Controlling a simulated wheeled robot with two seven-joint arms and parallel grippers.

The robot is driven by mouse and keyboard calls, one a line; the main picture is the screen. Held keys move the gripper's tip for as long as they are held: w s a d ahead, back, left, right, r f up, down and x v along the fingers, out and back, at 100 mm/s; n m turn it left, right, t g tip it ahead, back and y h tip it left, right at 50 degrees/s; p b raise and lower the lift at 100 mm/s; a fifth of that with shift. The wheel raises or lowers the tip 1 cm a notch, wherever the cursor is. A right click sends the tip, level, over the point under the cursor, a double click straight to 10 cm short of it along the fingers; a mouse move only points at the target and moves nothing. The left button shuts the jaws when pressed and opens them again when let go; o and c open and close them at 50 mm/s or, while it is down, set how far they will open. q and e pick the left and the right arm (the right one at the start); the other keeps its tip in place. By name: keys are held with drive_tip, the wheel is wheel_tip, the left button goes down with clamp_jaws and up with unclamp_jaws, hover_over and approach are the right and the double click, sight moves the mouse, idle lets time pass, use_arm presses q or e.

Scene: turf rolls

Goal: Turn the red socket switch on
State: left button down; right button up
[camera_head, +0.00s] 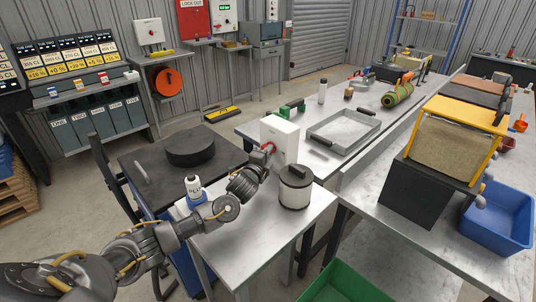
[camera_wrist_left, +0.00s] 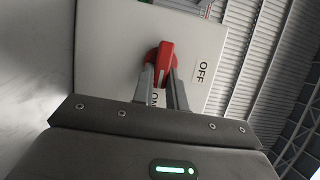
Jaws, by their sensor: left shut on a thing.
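The red socket switch (camera_head: 268,148) sits on the face of a white box (camera_head: 284,136) on the near metal table. In the left wrist view the red handle (camera_wrist_left: 166,60) stands between my fingers, and the white panel (camera_wrist_left: 115,40) fills the background. An OFF label (camera_wrist_left: 202,72) is right of the handle. An ON label (camera_wrist_left: 155,97) is partly hidden by a finger, and the handle's lower end lies toward it. My left gripper (camera_head: 262,161) is shut on the handle; it also shows in the left wrist view (camera_wrist_left: 165,82). My right gripper is out of view.
A round canister (camera_head: 295,187) stands on the table just right of my left gripper. A metal tray (camera_head: 344,130) lies behind the box.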

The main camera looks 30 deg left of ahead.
use_arm(q)
drive_tip(key=c, duration=1.4)
unclamp_jaws()
drive_tip(key=shift+s, duration=0.1)
drive_tip(key=s+b, duration=0.1)
drive_tip(key=s, duration=0.9)
drive_tip(key=shift+s+d+b, duration=0.3)
drive_tip(key=shift+s+b, duration=0.05)
drive_tip(key=shift+f, duration=0.1)
